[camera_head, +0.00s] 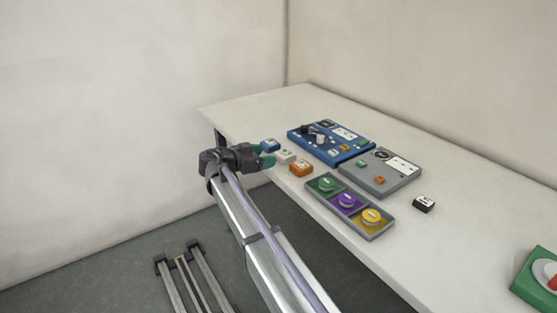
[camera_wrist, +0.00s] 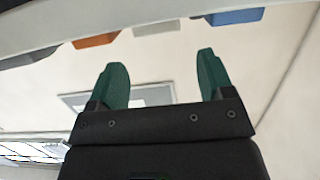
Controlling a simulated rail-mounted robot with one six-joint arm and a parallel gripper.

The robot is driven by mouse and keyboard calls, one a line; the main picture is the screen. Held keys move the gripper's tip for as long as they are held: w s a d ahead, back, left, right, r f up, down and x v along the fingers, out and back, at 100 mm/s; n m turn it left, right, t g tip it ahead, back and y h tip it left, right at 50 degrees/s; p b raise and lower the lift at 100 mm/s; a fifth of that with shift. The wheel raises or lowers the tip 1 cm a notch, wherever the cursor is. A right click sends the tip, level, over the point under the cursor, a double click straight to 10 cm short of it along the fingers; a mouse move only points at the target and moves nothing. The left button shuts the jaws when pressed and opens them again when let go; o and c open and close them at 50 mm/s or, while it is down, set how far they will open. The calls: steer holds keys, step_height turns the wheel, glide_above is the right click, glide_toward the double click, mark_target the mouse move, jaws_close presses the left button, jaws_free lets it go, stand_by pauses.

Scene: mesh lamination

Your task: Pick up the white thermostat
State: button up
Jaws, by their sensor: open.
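The white thermostat (camera_head: 286,157) is a small white block near the table's near left edge, between a blue block and an orange block. In the wrist view the white thermostat (camera_wrist: 156,28) shows at the top, ahead of the gap between my fingertips. My gripper (camera_head: 267,154) is beside the thermostat on its left, near the table edge. Its two green fingers (camera_wrist: 161,60) are apart with nothing between them. In the head view the fingertips look very close to the blocks; I cannot tell if they touch.
The blue block (camera_head: 270,146) and orange block (camera_head: 301,168) flank the thermostat closely. Behind stand a blue panel (camera_head: 318,154) and a grey panel (camera_head: 395,183). A tray with green, purple and yellow dials (camera_head: 349,201) lies to the right, with a black block (camera_head: 424,204) beyond.

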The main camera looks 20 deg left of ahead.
mark_target(284, 153)
steer(key=b+x, duration=0.1)
steer(key=x, duration=0.8)
steer(key=shift+s+f+b, duration=0.1)
steer(key=shift+f+b, duration=0.05)
steer(key=shift+b, duration=0.2)
steer(key=c, duration=0.8)
